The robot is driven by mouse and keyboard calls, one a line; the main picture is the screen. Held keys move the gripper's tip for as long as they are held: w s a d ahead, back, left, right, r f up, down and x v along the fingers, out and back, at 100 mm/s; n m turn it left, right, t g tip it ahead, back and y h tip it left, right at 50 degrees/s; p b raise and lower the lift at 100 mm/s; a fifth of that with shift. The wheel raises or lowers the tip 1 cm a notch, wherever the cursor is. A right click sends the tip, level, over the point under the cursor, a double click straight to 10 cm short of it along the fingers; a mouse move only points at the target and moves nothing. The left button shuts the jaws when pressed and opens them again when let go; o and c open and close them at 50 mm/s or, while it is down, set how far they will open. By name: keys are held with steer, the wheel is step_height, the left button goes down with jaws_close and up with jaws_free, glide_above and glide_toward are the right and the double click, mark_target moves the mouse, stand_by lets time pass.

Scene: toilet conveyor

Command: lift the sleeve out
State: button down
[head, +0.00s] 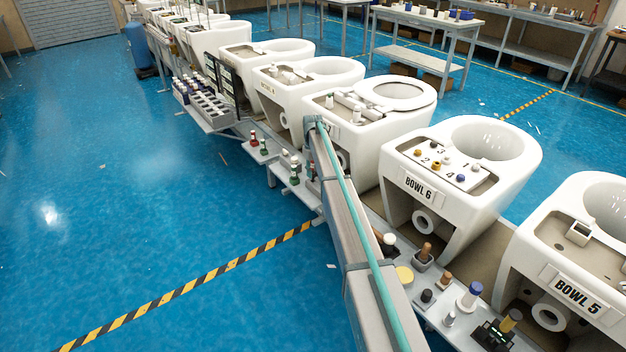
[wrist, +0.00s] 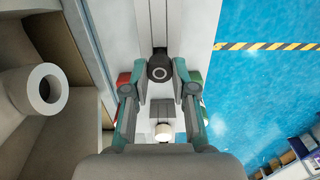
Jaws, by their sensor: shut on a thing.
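In the wrist view my gripper (wrist: 160,78) has its two teal-and-grey fingers closed in from both sides on a small dark round piece with a light ring on its face, which looks like the sleeve (wrist: 159,69). A dark narrow strip or rod runs away from it along the pale surface. Whether the sleeve still sits in something cannot be told. In the head view my gripper and the sleeve are hidden from sight behind my arm.
A white bowl's round outlet (wrist: 46,88) stands left of my gripper in the wrist view. Red and green pieces and a white-topped piece (wrist: 163,132) lie close around the fingers. BOWL 6 (head: 465,170) stands right of my arm; open blue floor (head: 130,200) lies left.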

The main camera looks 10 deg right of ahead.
steer(key=shift+r+p, duration=0.65)
steer(key=shift+r, duration=1.15)
